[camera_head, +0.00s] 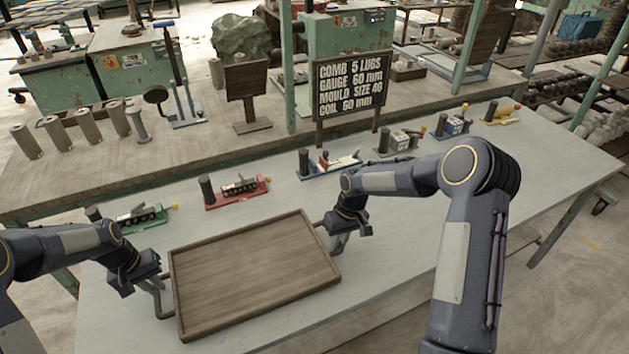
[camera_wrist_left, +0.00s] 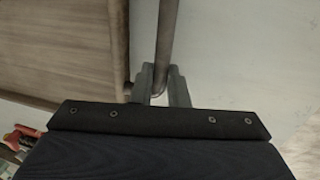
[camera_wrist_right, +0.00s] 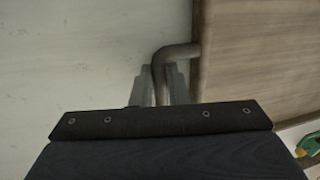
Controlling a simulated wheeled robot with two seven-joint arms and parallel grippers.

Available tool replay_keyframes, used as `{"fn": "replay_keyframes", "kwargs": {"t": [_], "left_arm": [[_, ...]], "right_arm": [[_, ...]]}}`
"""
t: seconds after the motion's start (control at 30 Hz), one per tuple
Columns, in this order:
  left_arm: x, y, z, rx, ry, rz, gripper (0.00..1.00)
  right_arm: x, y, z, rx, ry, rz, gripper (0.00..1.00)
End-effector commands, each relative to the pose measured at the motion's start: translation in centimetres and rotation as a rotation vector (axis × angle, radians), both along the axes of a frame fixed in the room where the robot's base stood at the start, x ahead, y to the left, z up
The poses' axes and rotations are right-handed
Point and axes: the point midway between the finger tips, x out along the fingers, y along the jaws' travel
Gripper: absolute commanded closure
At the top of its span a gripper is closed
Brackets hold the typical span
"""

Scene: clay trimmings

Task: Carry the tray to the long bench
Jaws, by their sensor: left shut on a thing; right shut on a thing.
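The wooden tray (camera_head: 250,272) is empty, with a low rim and a metal handle at each short side. It is over the front left part of the pale bench (camera_head: 420,235); I cannot tell if it touches the top. My left gripper (camera_head: 158,284) is shut on its left handle (camera_wrist_left: 166,45), which passes between the fingers in the left wrist view. My right gripper (camera_head: 338,238) is shut on its right handle (camera_wrist_right: 178,53), whose bend shows between the fingers in the right wrist view.
Several small devices stand along the bench's back edge, including a green one (camera_head: 143,216), a red one (camera_head: 238,191) and a blue one (camera_head: 328,164). A black sign (camera_head: 350,85) stands behind them. The bench's right part is clear in front.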

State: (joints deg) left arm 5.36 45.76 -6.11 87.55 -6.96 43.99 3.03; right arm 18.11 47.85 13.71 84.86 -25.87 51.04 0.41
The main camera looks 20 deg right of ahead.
Motion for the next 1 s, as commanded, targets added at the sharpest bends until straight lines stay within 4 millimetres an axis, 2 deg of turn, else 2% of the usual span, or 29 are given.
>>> {"fn": "replay_keyframes", "kwargs": {"t": [0.07,0.1,0.27,0.53,0.67,1.0], "left_arm": [[0.0,0.1,-0.9,0.001,-0.002,0.000,1.00],[0.0,0.1,-0.9,0.001,-0.001,0.000,0.85],[0.0,0.1,-0.6,0.001,0.000,0.000,0.64],[0.0,0.0,-0.6,0.000,0.000,0.000,0.64],[0.1,0.2,0.3,0.000,-0.003,0.001,0.64],[-0.1,1.4,7.0,0.001,-0.005,0.001,0.64]], "right_arm": [[0.0,-0.1,-0.9,-0.001,-0.002,-0.001,1.00],[0.0,-0.1,-0.9,-0.001,-0.001,-0.001,0.85],[0.0,-0.1,-0.6,-0.001,0.000,-0.001,0.64],[0.0,0.0,-0.6,0.000,0.000,0.000,0.64],[0.0,0.0,-0.6,0.000,0.000,0.000,0.64],[0.0,0.0,-0.6,0.000,0.000,0.000,0.64]]}}
